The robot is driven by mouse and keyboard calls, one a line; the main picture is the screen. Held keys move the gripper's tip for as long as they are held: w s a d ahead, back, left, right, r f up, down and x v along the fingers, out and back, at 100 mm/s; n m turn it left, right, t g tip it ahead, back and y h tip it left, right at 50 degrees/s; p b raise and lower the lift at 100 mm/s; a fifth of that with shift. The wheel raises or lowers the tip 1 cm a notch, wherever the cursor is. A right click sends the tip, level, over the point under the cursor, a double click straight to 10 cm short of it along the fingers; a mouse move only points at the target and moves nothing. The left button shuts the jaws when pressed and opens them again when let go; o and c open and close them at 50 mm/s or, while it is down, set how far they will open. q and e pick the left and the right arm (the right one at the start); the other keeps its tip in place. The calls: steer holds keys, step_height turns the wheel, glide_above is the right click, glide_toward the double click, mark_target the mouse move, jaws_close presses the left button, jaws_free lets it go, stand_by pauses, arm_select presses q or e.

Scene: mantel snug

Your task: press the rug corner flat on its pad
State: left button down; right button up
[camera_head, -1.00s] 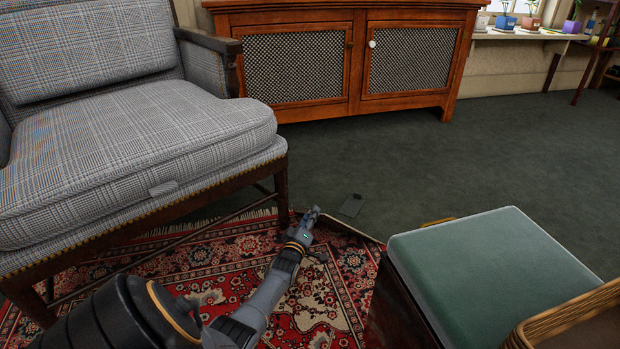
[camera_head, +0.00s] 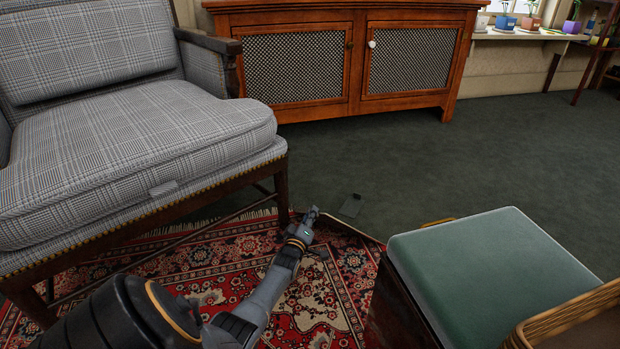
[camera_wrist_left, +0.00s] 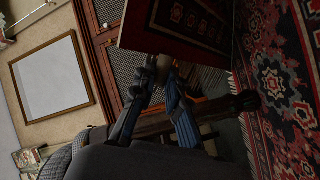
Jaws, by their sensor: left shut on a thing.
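The patterned red rug (camera_head: 325,300) lies on the floor between the armchair and the green-topped stool. Its far right edge is raised near my left gripper (camera_head: 313,214), which is shut on the rug's corner. In the left wrist view, the fingers of my left gripper (camera_wrist_left: 162,68) meet the lower edge of a raised dark red rug flap (camera_wrist_left: 195,25). The exact grip is dim there. My right gripper is not in view.
A plaid armchair (camera_head: 130,150) stands at left, with its front leg (camera_head: 281,195) close to my left gripper. A green-topped stool (camera_head: 490,270) stands at right, and a wicker rim (camera_head: 560,312) is at lower right. Open carpet (camera_head: 480,160) lies before the wooden cabinet (camera_head: 300,15).

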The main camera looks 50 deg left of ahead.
arm_select(q)
steer(key=w+r+g+p, duration=0.1)
steer(key=w, duration=0.1)
steer(key=w+a+r+g+h+p, duration=0.1)
steer(key=w+p, duration=0.1)
steer(key=w+r+g+h+p, duration=0.1)
steer(key=g+p, duration=0.1)
steer(key=shift+w+a+r+m, duration=0.35)
steer(key=shift+w+a+m, duration=0.05)
steer(key=shift+w+a+r+g+h+b, duration=0.1)
steer(key=shift+w+a+g+h+b, duration=0.15)
steer(key=shift+w+g+b, duration=0.4)
steer(key=shift+w+a+r+g+h+b, duration=0.1)
steer(key=shift+w+a+g+h+b, duration=0.25)
steer(key=shift+w, duration=0.55)
steer(key=shift+d, duration=0.1)
steer(key=c, duration=1.3)
jaws_free()
steer(key=shift+c, duration=0.2)
steer(key=shift+s+d+r, duration=0.1)
